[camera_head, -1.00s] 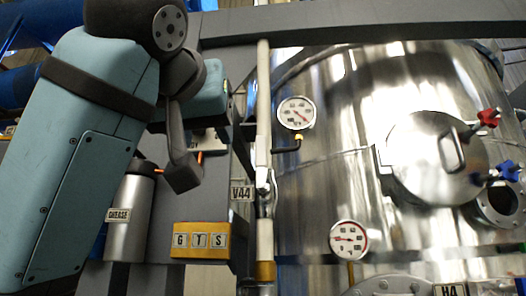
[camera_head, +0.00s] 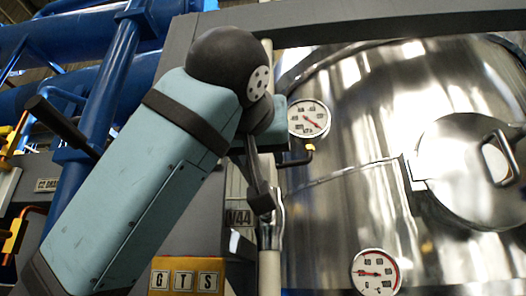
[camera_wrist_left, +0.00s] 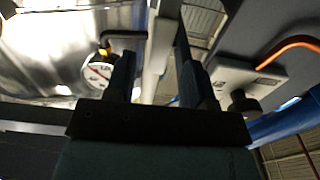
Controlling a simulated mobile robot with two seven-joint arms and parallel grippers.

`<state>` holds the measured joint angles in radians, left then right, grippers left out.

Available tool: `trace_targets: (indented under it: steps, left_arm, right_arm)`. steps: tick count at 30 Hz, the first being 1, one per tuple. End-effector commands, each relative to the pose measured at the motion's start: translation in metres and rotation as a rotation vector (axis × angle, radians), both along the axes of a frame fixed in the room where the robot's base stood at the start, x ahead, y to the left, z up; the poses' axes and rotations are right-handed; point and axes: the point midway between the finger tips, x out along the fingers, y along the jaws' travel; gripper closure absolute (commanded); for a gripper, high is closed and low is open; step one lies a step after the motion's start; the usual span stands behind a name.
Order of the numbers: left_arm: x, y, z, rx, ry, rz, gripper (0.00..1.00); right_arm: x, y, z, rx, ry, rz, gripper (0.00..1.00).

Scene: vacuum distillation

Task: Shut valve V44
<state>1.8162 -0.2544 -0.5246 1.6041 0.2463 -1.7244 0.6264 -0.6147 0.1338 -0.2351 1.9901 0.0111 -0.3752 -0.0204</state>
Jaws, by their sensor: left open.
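The V44 label (camera_head: 240,217) is on a plate left of a vertical pipe (camera_head: 269,272). A metallic fitting (camera_head: 277,214) on this pipe shows beside the label; the valve's handle is not clear, partly behind my gripper. My left gripper (camera_head: 263,203) is in front of the pipe, with one dark finger hanging beside the label. In the left wrist view my left gripper (camera_wrist_left: 153,50) has its two fingers apart, with the pale pipe (camera_wrist_left: 160,48) seen between them. I cannot tell whether they touch it. My right gripper is not in view.
A steel vessel (camera_head: 365,200) fills the right, with an upper gauge (camera_head: 309,118), a lower gauge (camera_head: 376,272) and a round hatch (camera_head: 460,160). A GTS sign (camera_head: 187,280) is below my arm. Blue pipes (camera_head: 105,95) stand at left.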

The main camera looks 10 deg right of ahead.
Motion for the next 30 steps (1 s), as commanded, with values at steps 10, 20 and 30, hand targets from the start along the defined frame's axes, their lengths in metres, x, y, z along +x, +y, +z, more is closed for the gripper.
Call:
trace_targets:
  steps: [10, 20, 30]
  left_arm:
    - [0.036, -0.015, 0.0, -0.001, 0.0, 0.0, 0.51]
    - [0.038, -0.016, 0.0, -0.001, -0.001, -0.001, 0.58]
    - [0.038, -0.016, 0.0, 0.0, -0.001, -0.001, 1.0]
  right_arm:
    - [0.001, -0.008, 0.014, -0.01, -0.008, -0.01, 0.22]
    - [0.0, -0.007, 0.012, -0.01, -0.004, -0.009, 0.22]
    - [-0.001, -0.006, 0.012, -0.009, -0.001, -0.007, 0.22]
